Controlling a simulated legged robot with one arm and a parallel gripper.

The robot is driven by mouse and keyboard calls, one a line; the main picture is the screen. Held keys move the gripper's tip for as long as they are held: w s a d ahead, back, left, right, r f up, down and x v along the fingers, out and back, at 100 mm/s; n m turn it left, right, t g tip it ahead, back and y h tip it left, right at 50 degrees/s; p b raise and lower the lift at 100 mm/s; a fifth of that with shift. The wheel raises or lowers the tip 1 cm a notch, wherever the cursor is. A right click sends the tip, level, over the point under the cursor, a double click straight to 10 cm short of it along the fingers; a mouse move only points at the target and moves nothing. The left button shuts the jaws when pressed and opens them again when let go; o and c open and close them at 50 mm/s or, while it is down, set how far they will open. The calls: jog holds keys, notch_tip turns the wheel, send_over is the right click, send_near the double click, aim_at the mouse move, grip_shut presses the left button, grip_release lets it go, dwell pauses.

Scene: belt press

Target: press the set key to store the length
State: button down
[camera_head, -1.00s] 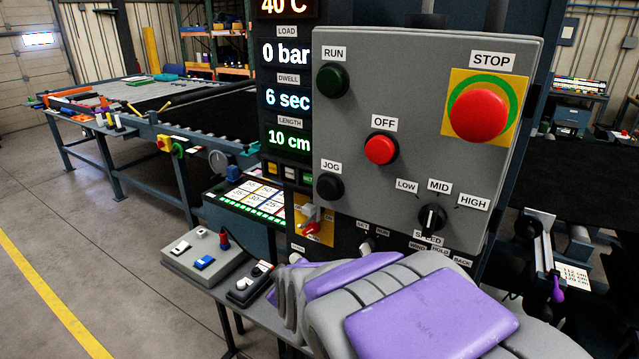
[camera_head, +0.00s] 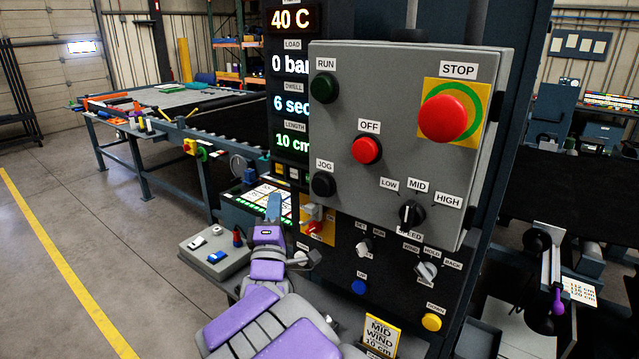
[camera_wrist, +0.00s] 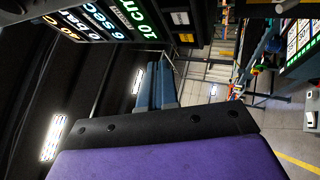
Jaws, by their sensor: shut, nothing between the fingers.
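The length display (camera_head: 292,141) reads 10 cm on the dark column. A row of small keys (camera_head: 293,172) sits just below it, and an amber one shows in the wrist view (camera_wrist: 186,37). Their lettering is too small to read, so I cannot tell which is the set key. My gripper (camera_head: 274,197) is shut and empty, its blue fingers pointing up below and slightly left of the keys. In the wrist view the shut fingers (camera_wrist: 158,68) stand apart from the keys in the picture.
The grey control box (camera_head: 400,130) with run, jog, off and stop buttons juts out right of the display. A lit chart panel (camera_head: 250,208) lies behind my fingers. Knobs and a blue button (camera_head: 360,286) sit lower right. Open floor (camera_head: 90,270) lies left.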

jog(key=shift+n+t+h, duration=0.3)
jog(key=shift+n+t, duration=0.1)
jog(key=shift+t, duration=0.2)
jog(key=w+d, duration=0.3)
jog(key=w+d+r, duration=0.1)
jog(key=w+d, duration=0.1)
jog(key=shift+w+p, duration=0.2)
jog(key=shift+p, duration=0.1)
jog(key=shift+d, duration=0.1)
dwell(0.3)
dwell(1.9)
jog(key=shift+w+d+r+p, duration=0.1)
jog(key=shift+w+d+p, duration=0.15)
jog(key=shift+p, duration=0.15)
